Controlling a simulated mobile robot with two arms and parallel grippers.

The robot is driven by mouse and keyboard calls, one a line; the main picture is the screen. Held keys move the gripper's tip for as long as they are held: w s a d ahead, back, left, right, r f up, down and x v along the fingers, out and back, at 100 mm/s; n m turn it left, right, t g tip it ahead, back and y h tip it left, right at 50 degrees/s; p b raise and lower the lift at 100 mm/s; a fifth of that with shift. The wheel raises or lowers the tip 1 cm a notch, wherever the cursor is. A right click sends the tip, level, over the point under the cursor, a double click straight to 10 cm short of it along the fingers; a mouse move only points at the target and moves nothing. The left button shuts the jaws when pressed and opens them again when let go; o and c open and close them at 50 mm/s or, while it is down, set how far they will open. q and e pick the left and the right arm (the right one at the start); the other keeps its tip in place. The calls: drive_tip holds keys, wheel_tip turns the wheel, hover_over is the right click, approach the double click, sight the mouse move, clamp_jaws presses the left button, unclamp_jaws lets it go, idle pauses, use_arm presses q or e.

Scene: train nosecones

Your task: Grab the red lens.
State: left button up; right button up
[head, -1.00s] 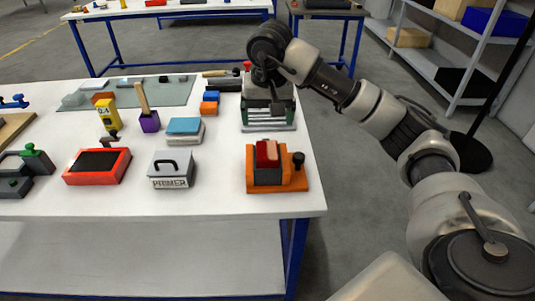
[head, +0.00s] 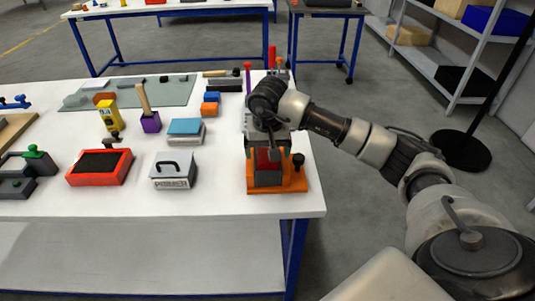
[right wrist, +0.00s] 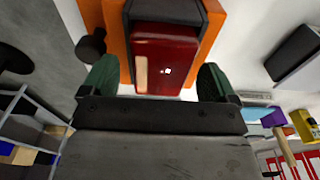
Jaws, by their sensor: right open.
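The red lens (head: 268,158) sits upright in a dark grey holder on an orange base (head: 291,183) near the table's right front corner. My right gripper (head: 270,149) is just above and behind it and partly hides it. In the right wrist view the red lens (right wrist: 165,62) lies between the two green fingertips of my right gripper (right wrist: 158,82), with a gap on each side. The gripper is open and not closed on the lens. My left gripper is not in view.
A black knob (head: 298,160) stands on the base's right side. A grey PRIMER box (head: 173,171) and a red tray (head: 99,166) are to the left on the white table (head: 215,205). Table space between the box and the orange base is clear.

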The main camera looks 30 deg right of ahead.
drive_tip(key=shift+c, duration=0.3)
drive_tip(key=c, duration=1)
drive_tip(key=shift+r, duration=0.15)
